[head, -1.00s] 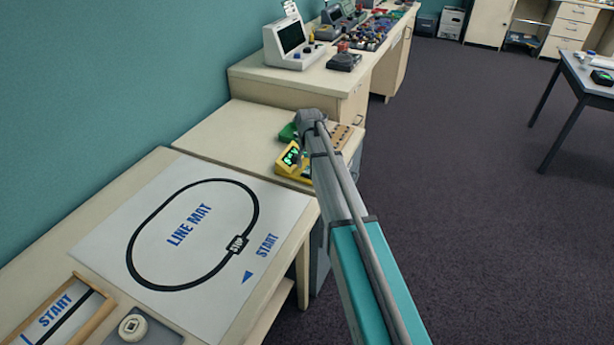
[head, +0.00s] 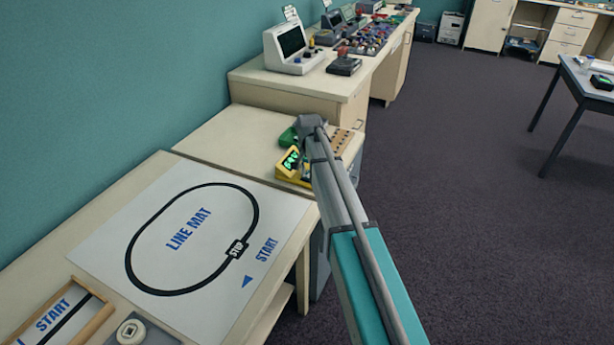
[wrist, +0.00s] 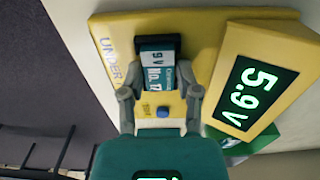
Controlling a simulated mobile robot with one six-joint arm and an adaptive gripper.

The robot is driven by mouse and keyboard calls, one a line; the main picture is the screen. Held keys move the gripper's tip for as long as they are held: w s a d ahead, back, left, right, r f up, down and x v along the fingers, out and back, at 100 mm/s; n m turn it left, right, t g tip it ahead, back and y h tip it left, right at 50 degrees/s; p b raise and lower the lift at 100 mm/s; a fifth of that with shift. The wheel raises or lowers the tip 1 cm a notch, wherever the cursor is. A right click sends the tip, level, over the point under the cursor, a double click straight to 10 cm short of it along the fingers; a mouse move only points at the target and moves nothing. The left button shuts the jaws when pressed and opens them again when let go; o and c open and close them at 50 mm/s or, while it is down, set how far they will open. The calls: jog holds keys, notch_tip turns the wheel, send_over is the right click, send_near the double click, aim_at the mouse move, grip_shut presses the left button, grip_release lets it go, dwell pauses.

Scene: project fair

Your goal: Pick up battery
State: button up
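The battery (wrist: 155,74), a small block marked 9V with a teal and white label, sits in a dark slot of the yellow tester (wrist: 210,37). The tester's display reads 5.9V in green. My gripper (wrist: 158,80) is over the slot, with one grey finger on each side of the battery. The fingers look spread, and I cannot tell whether they touch it. In the head view the yellow tester (head: 284,170) is on the low table, partly behind my arm. My arm hides the battery and gripper there.
A green item (head: 289,136) and a tan block with holes (head: 341,140) are beside the tester. The line mat (head: 208,272) lies on the nearer table. A higher bench with a white console (head: 292,51) stands behind. Open floor is on the right.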

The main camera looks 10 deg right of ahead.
grip_shut()
jog(key=shift+r, duration=0.1)
jog(key=shift+r+p, duration=0.85)
jog(key=shift+p, duration=0.15)
jog(key=s+d+r+p, duration=0.1)
jog(key=s+r+p, duration=1)
jog(key=s, duration=0.3)
jog(key=shift+d, duration=0.25)
